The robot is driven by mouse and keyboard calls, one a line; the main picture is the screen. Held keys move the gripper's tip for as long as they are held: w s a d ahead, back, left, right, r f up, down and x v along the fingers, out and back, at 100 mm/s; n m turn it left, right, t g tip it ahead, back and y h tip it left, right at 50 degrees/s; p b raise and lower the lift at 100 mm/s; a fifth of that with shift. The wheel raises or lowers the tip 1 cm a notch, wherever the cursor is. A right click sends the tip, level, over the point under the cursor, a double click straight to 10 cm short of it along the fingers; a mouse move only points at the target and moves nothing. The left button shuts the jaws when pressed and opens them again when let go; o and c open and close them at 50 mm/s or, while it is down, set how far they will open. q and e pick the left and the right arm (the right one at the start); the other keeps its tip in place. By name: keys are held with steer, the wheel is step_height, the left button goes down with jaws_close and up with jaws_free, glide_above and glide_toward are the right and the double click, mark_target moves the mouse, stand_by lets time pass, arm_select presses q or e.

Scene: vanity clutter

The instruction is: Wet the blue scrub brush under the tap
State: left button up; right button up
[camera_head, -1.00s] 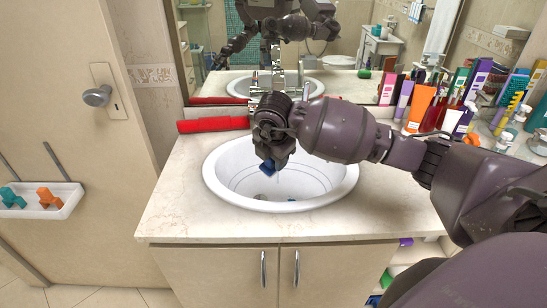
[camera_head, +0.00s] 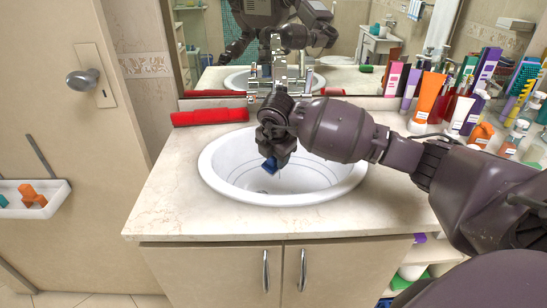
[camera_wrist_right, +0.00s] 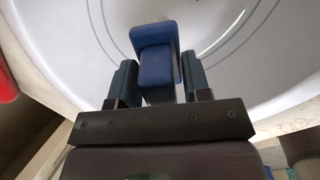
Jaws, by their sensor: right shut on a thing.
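My right gripper (camera_head: 272,158) is over the white sink basin (camera_head: 220,173), in front of the chrome tap (camera_head: 279,68). It is shut on the blue scrub brush (camera_head: 270,165), whose blue end sticks out below the fingers. In the right wrist view the blue brush (camera_wrist_right: 157,62) sits between the two dark fingers of the right gripper (camera_wrist_right: 158,82), with the white basin behind it. My arm and gripper hide part of the tap, and I cannot tell whether water touches the brush. My left gripper is not in view, apart from parts of my body in the mirror.
A red rolled towel (camera_head: 210,117) lies left behind the basin. Several bottles and tubes, among them an orange tube (camera_head: 427,97), crowd the counter's right side. The left counter (camera_head: 165,190) is clear. A mirror stands behind, and a white wall tray (camera_head: 35,200) hangs at far left.

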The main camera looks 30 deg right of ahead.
steer(key=shift+b+x, duration=0.55)
steer(key=shift+x, duration=0.55)
steer(key=shift+w+d+f, duration=0.15)
steer(key=shift+w+d, duration=0.2)
steer(key=shift+w, duration=0.15)
steer(key=shift+w+d+f+b, duration=0.25)
steer(key=shift+w+b, duration=0.15)
steer(key=shift+w, duration=0.05)
steer(key=shift+w+d+f+b, duration=0.25)
steer(key=shift+w+d+b, duration=0.1)
steer(key=shift+w, duration=0.1)
steer(key=w+d, duration=0.1)
steer(key=w+f+b, duration=0.1)
steer(key=w, duration=0.1)
steer(key=shift+d+f+b, duration=0.15)
steer(key=shift+d+b, duration=0.15)
steer(key=shift+d, duration=0.1)
